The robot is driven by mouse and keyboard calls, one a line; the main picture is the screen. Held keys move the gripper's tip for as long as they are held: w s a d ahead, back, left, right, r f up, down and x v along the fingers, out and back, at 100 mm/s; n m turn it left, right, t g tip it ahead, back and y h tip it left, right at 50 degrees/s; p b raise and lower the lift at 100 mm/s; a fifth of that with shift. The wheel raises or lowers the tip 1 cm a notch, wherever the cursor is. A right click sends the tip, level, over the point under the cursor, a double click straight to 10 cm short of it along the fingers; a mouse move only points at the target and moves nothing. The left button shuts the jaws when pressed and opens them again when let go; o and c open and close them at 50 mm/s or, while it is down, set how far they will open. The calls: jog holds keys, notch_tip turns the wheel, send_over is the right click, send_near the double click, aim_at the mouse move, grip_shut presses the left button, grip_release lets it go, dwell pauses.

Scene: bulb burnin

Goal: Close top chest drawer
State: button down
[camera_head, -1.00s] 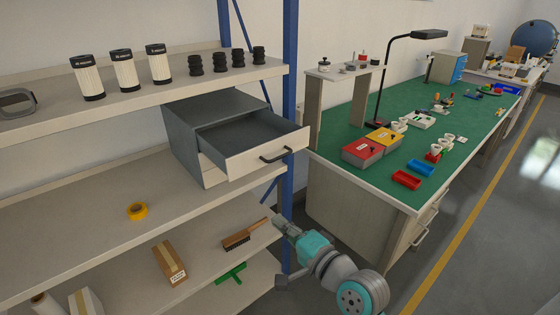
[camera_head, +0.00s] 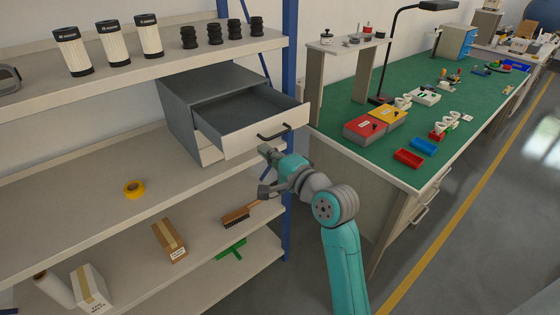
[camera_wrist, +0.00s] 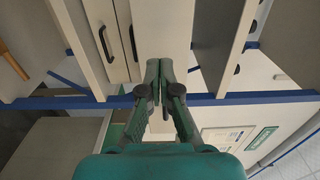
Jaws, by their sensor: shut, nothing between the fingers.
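The grey chest (camera_head: 185,100) stands on the middle shelf. Lower pale drawer fronts (camera_head: 207,149) sit back in the chest. My gripper (camera_head: 265,152) is shut and empty, at the pulled-out front just below the handle. In the wrist view its fingertips (camera_wrist: 160,64) are together at the end of a plain pale panel (camera_wrist: 160,28), seemingly the top drawer's front. Two dark handles (camera_wrist: 104,41) show to its left. Contact cannot be told.
A blue shelf post (camera_head: 288,70) stands close right of the drawer. The upper shelf holds several black-capped cylinders (camera_head: 112,42). Below lie yellow tape (camera_head: 134,189) and a brush (camera_head: 238,215). A green-topped workbench (camera_head: 400,150) stands to the right.

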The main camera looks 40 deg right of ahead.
aim_at(221, 123)
jog(key=shift+w+a, duration=0.1)
jog(key=shift+w, duration=2)
jog(key=shift+w, duration=0.1)
jog(key=w, duration=1.8)
jog(key=shift+w+a, duration=0.35)
jog(key=shift+w, duration=0.3)
jog(key=shift+w+r, duration=0.1)
jog(key=shift+r, duration=0.15)
